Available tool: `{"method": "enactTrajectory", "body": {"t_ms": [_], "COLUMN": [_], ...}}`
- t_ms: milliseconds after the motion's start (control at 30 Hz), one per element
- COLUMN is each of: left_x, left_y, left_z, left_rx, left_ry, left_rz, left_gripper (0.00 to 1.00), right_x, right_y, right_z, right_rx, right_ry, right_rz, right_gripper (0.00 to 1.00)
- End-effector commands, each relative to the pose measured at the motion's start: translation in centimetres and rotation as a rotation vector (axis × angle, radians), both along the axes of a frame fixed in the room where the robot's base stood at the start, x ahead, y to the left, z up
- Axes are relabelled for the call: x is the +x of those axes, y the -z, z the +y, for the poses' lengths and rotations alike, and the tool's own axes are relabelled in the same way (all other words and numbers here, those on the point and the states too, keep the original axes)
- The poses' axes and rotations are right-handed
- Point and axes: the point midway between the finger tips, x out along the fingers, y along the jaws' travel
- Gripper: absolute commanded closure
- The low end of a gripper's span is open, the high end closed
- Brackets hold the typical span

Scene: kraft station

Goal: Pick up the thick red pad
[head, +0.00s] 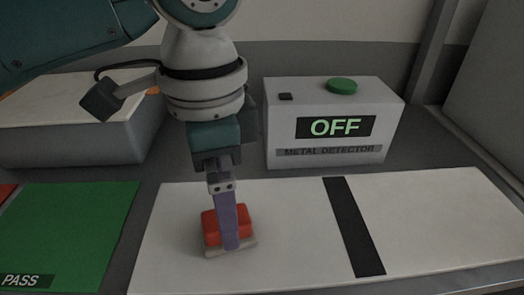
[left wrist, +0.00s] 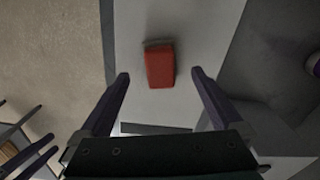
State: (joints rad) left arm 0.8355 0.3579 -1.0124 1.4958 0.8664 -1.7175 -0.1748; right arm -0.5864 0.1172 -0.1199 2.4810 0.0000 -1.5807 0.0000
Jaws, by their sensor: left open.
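The thick red pad (head: 211,224) lies on the white surface in the head view, with a thin grey edge under it. It also shows in the left wrist view (left wrist: 160,68), between and slightly beyond my fingertips. My left gripper (head: 232,246) points down over it; one purple finger covers part of the pad. In the left wrist view my left gripper (left wrist: 160,74) is open, one finger on each side of the pad with gaps. Two parallel, spaced purple fingers at the lower left look like my right gripper (left wrist: 46,122). They are open.
A metal detector box (head: 283,115) reading OFF, with a green button (head: 342,86), stands behind the white surface (head: 430,215). A black stripe (head: 354,228) crosses that surface. A green PASS mat (head: 75,225) lies left; a pale-topped grey block (head: 60,145) stands behind it.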

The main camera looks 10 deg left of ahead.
Motion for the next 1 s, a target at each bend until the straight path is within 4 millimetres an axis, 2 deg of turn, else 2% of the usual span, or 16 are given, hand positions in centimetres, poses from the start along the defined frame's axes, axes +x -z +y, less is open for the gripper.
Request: {"method": "enactTrajectory", "body": {"t_ms": [200, 300, 533, 1000], "left_x": [0.0, 0.0, 0.0, 0.0], "left_y": [3.6, 4.2, 4.3, 4.2], "left_z": [-0.1, -0.1, -0.1, -0.1], "left_rx": [0.001, 0.001, 0.001, 0.001], "left_ry": [0.000, 0.000, 0.001, 0.001], "left_rz": [0.002, 0.000, -0.002, -0.002], "left_gripper": [0.00, 0.00, 0.01, 0.54], "right_x": [0.0, 0.1, 0.2, 0.2], "right_y": [0.5, 0.5, 0.5, 0.5], "right_z": [0.0, 0.0, 0.0, -0.1], "right_rx": [0.000, 0.000, 0.000, -0.004], "right_ry": [0.000, 0.000, 0.000, -0.003], "right_rz": [-0.001, -0.003, -0.005, -0.007], "right_gripper": [0.50, 0.50, 0.50, 0.50]}}
